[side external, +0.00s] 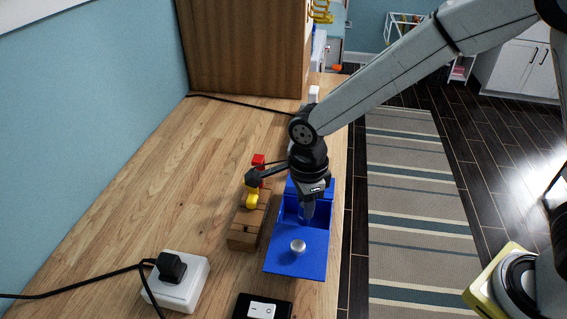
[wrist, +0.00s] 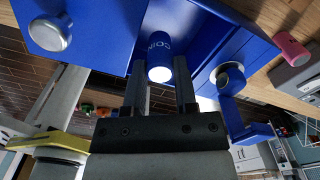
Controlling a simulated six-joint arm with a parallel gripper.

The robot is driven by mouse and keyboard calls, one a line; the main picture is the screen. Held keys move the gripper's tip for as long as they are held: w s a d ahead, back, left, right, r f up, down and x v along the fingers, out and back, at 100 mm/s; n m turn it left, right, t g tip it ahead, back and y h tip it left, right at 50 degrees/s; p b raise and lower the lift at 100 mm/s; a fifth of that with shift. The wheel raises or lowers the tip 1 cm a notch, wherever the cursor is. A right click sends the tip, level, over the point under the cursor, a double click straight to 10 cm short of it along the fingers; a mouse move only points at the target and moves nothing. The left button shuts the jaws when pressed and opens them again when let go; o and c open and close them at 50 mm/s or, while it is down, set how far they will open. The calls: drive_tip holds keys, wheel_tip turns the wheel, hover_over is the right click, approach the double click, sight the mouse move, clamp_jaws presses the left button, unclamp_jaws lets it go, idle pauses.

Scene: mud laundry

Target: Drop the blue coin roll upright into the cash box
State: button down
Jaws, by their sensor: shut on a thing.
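The blue cash box (side external: 312,262) stands near the table's right edge in the side view, with a silver knob on its near panel and an open recess behind it. Its blue panels also fill the top of the wrist view (wrist: 100,30). My gripper (side external: 306,214) points down at the recess. The roll's lower part and any contact with the box floor are hard to make out.
A wooden holder (side external: 243,232) with a yellow item (side external: 252,197) stands close left of the box; a red item (side external: 258,160) is behind. A white power block (side external: 178,282) and black switch box (side external: 262,307) lie in front. The table's left is mostly clear.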

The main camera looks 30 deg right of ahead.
drive_tip(key=shift+f, duration=2)
drive_tip(key=shift+c, duration=1.6)
unclamp_jaws()
drive_tip(key=shift+s, duration=0.1)
drive_tip(key=shift+f, duration=0.1)
drive_tip(key=c, duration=0.4)
drive_tip(key=shift+r, duration=4.15)
